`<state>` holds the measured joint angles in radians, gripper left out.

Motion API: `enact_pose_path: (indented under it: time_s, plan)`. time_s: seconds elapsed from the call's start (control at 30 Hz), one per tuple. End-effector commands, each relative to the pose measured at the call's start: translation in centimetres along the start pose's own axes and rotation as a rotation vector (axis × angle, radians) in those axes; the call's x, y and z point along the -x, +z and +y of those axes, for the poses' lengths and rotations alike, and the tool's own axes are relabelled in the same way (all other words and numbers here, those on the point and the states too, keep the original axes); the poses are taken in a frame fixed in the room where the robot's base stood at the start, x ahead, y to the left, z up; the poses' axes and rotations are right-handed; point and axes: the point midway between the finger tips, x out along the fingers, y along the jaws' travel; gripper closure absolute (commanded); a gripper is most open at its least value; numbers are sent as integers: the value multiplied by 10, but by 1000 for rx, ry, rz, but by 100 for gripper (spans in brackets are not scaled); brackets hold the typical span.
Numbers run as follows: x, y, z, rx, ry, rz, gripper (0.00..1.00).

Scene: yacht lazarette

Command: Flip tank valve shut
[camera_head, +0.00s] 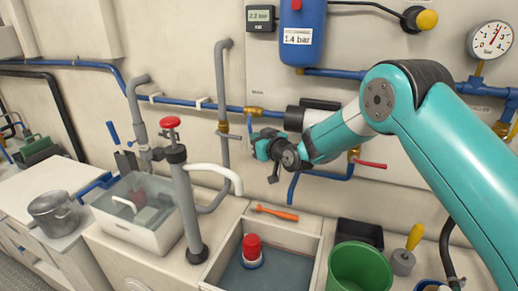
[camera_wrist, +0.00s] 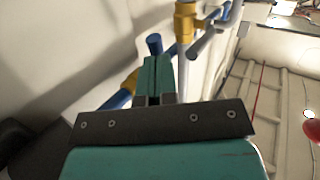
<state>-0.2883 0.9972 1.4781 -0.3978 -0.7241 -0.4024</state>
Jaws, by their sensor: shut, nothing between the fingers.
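My gripper (camera_head: 256,146) is shut and empty in front of the wall pipes, left of the black pump body (camera_head: 300,118). A brass valve fitting (camera_head: 253,111) sits on the blue pipe just above it, with a blue handle or pipe stub (camera_head: 250,126) reaching down towards the fingers. In the wrist view the closed teal fingers (camera_wrist: 157,62) stand right beside a round blue end (camera_wrist: 155,43); whether they touch, I cannot tell. A second brass fitting (camera_head: 223,127) is on the grey vertical pipe to the left. A red lever (camera_head: 370,164) sticks out at right. No readable label marks the tank valve.
A grey hand pump with a red knob (camera_head: 170,122) and white spout stands at left. Below are an open sink (camera_head: 212,286) with a red-topped item, an orange tool (camera_head: 277,213) and a green bucket (camera_head: 360,270). A blue tank (camera_head: 303,20) hangs above.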

Motion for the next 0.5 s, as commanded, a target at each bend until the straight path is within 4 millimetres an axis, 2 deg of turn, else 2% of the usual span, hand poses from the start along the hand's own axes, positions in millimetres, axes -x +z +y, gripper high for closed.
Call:
enact_pose_path:
  time_s: [0.03,0.1,0.5]
  plan:
    - [-3,11,-2,-11,0,20,100]
    - [-4,12,-3,-28,-1,45,100]
    - [-10,6,-7,-103,-1,157,100]
